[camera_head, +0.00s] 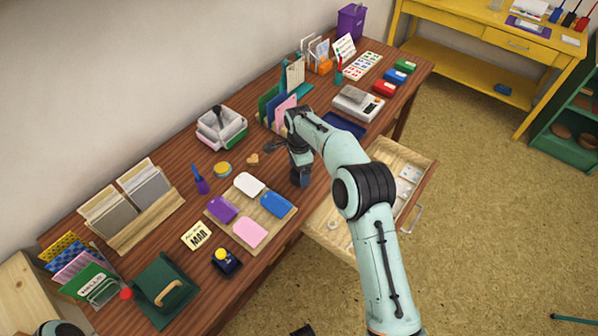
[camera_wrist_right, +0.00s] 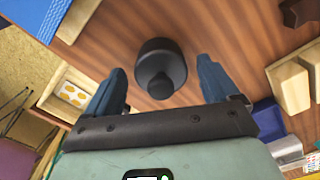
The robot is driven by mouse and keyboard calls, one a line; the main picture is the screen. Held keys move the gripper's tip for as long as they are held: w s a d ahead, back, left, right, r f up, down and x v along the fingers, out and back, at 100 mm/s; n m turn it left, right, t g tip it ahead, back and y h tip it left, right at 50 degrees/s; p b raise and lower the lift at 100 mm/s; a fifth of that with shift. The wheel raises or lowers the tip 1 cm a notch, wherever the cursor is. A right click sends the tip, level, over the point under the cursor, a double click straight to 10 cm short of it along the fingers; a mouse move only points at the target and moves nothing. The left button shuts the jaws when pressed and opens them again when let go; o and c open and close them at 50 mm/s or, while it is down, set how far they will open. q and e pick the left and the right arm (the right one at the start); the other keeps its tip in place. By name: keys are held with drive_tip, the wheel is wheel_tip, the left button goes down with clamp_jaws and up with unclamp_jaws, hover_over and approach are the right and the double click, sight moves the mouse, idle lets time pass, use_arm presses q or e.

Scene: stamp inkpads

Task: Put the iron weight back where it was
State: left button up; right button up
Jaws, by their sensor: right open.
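The iron weight (camera_wrist_right: 160,68), a dark grey cylinder with a rounded knob, stands on the brown wooden desk in the right wrist view. My right gripper (camera_wrist_right: 160,84) is open, with one blue finger on each side of the weight and a visible gap at both sides. In the head view my right gripper (camera_head: 301,179) points down at the desk's front part, near the open drawer (camera_head: 338,243). There the gripper and arm hide the weight. My left gripper is not in view; only a bit of my left arm shows at the bottom left corner.
A wooden tray (camera_head: 259,238) of coloured pads lies left of my right gripper. A grey box (camera_head: 221,130), a small round yellow-topped tin (camera_head: 222,169) and a purple stamp (camera_head: 200,182) stand behind. A scale (camera_head: 358,103) and a dark blue pad (camera_head: 344,124) lie to the right.

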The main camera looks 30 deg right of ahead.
wheel_tip(320, 180, up, 10)
drive_tip(key=shift+r+p, duration=0.15)
drive_tip(key=shift+p, duration=0.6)
drive_tip(key=shift+s, duration=0.1)
